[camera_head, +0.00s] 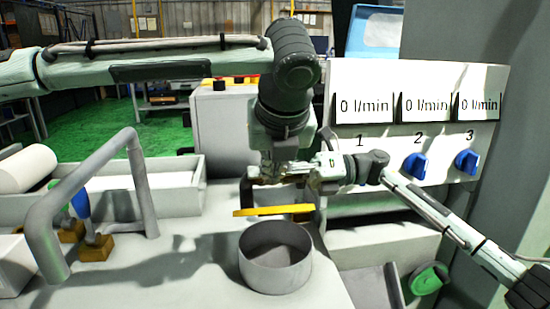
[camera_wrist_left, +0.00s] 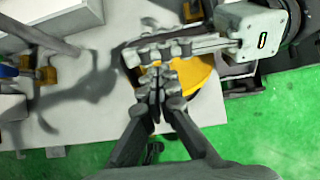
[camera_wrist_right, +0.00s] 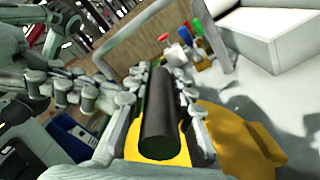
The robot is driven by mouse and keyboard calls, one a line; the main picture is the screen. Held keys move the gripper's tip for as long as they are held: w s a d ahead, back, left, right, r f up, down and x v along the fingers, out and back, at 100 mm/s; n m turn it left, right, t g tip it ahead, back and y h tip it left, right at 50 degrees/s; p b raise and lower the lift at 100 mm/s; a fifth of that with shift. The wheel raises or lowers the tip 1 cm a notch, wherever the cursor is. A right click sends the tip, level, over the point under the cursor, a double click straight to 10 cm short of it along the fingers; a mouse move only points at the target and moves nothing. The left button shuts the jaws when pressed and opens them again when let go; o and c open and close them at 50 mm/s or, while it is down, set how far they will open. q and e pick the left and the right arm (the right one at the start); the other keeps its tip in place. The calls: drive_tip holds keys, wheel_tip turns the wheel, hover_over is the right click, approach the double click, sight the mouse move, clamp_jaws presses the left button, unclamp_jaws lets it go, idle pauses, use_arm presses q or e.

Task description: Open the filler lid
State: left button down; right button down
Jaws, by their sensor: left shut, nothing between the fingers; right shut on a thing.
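The filler lid is a yellow disc seen nearly edge-on in the head view (camera_head: 275,210). It is held above the round grey filler neck (camera_head: 275,278), whose open top shows below it. My right gripper (camera_head: 285,175) is shut on the lid's black cylindrical handle, clear in the right wrist view (camera_wrist_right: 160,120), with the yellow lid (camera_wrist_right: 235,140) beneath. My left gripper (camera_wrist_left: 155,72) is shut and empty, close beside the right gripper and over the lid (camera_wrist_left: 195,75). The two grippers overlap in the head view, so any contact between them cannot be told.
A bent grey tube handle (camera_head: 140,180) stands at left, near levers on brass blocks (camera_head: 97,248). A panel with blue knobs (camera_head: 415,165) and flow displays stands behind right. A green-rimmed pipe (camera_head: 428,279) lies lower right.

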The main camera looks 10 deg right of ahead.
use_arm(q)
drive_tip(key=shift+x, duration=1.45)
drive_tip(key=shift+w+r, duration=0.1)
